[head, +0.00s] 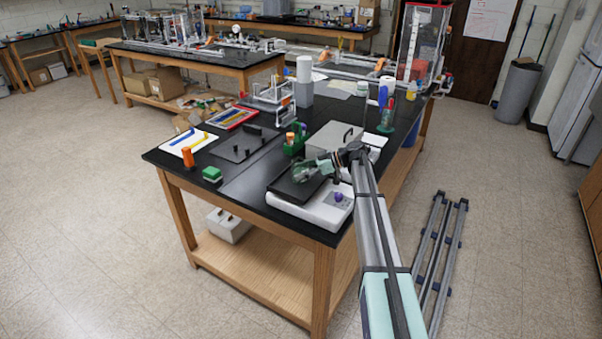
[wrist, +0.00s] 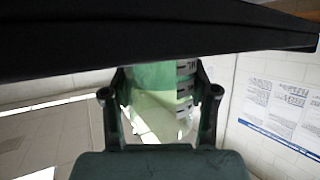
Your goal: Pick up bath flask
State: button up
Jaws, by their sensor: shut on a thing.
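The bath flask (head: 303,173) is a clear, greenish vessel over the black top of a white bench device (head: 312,207) near the table's front right corner. The device's dark plate (wrist: 120,35) crosses the top of the wrist view. I cannot tell whether the flask touches the plate.
A grey metal box (head: 331,139) stands close behind the flask. A green holder (head: 295,141) with orange-topped items is behind left. A purple knob (head: 338,197) sits on the device's front. A green block (head: 212,173) and an orange cylinder (head: 187,157) stand farther left.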

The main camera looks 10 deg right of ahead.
jog(key=shift+r, duration=0.15)
notch_tip(320, 180, up, 19)
jog(key=b, duration=0.6)
jog(key=shift+b, duration=0.3)
dwell(0.3)
